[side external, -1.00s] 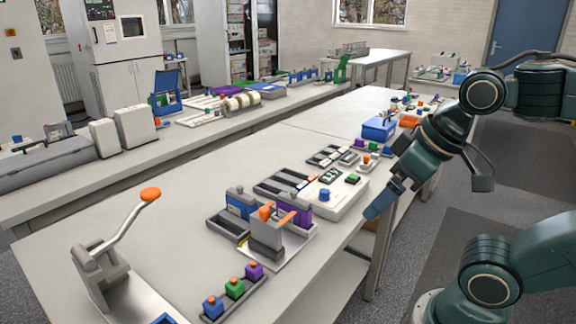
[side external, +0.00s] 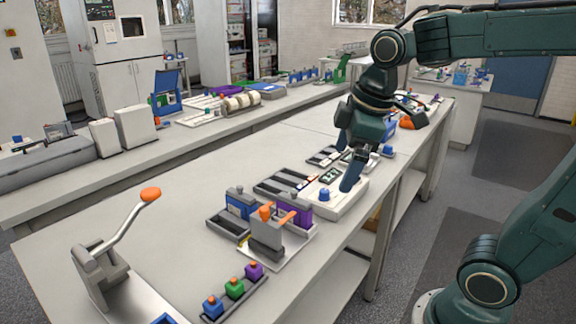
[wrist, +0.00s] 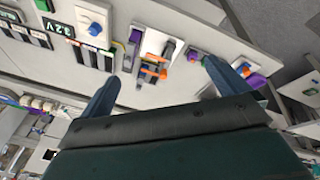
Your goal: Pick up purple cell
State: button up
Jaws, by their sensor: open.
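A larger purple block (side external: 300,207) stands behind the grey clamp fixture (side external: 268,236) with orange parts. In the wrist view, a purple piece (wrist: 194,53) shows just left of the right finger, and another (wrist: 135,36) beside the clamp. My gripper (side external: 356,166) is open and empty, above the far part of the bench near the white cycler box, well apart from the tray.
The white box with a blue knob (side external: 324,194) lies beneath my gripper. A lever press with an orange handle (side external: 150,194) rises at the front left of the bench. Bare bench (side external: 150,230) lies between the press and the fixture.

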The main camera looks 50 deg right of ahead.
jog(key=w+d+f+n+g, duration=0.25)
jog(key=w+n, duration=0.25)
jog(key=w, duration=0.3)
jog(key=n+g, duration=0.1)
jog(key=n, duration=0.5)
send_over(294, 191)
notch_tip(294, 191, down, 5)
jog(key=shift+w+d+f, duration=0.1)
jog(key=shift+f, duration=4.25)
jog(key=shift+f, duration=2.6)
